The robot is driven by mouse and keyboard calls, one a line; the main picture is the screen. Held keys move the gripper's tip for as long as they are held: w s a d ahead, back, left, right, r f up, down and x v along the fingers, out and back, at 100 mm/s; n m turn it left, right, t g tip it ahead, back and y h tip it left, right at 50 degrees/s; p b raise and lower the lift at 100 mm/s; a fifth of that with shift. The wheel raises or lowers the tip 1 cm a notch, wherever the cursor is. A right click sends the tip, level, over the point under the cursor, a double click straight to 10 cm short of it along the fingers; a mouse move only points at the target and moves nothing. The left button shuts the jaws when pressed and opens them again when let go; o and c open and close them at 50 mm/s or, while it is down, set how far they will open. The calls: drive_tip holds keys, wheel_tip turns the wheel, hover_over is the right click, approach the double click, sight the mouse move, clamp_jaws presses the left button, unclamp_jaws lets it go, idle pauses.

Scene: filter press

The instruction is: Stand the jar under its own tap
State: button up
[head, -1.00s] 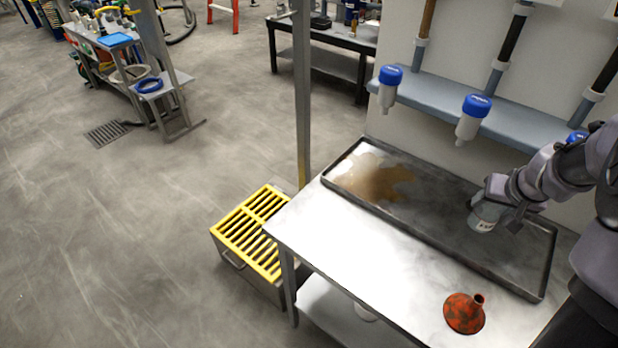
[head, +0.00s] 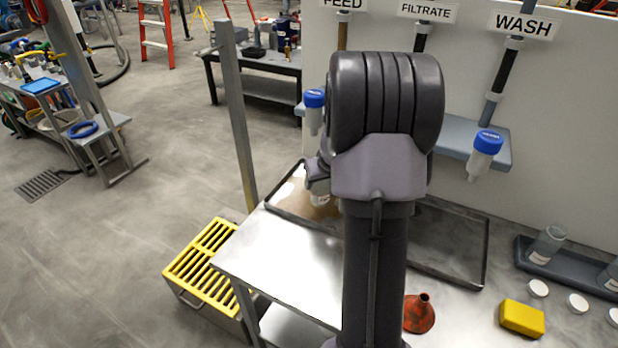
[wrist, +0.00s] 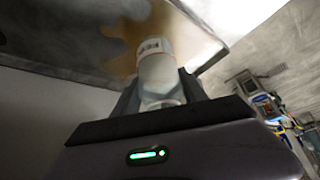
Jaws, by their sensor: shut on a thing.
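My gripper (wrist: 159,92) is shut on a clear jar (wrist: 156,70) with a pale label, seen in the wrist view; the label is too blurred to read. In the head view a bit of the jar (head: 321,199) shows left of my arm, over the left part of the tray (head: 445,272). Its height above the tray cannot be told. The blue-topped FEED tap (head: 314,100) hangs above that side. The blue-topped WASH tap (head: 486,146) hangs at the right. The tap under the FILTRATE sign (head: 427,11) is hidden behind my arm.
A brown puddle lies in the tray near the jar. An orange funnel (head: 419,314), a yellow block (head: 521,318) and white lids (head: 538,288) lie on the bench. A dark rack (head: 570,268) with jars stands right. A post (head: 237,115) rises at the bench's left corner.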

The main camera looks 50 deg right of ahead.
drive_tip(key=shift+w+d+f+b, duration=0.35)
drive_tip(key=shift+w+d+f, duration=0.15)
drive_tip(key=shift+w+f, duration=0.35)
drive_tip(key=shift+w+d+f+b, duration=0.45)
drive_tip(key=shift+w+f, duration=0.2)
drive_tip(key=shift+w, duration=0.25)
drive_tip(key=shift+w+d+f+b, duration=0.3)
drive_tip(key=shift+w+d+f, duration=0.25)
drive_tip(key=shift+w+f, duration=0.3)
drive_tip(key=o, duration=1.4)
drive_tip(key=shift+r, duration=0.15)
drive_tip(key=shift+c, duration=0.2)
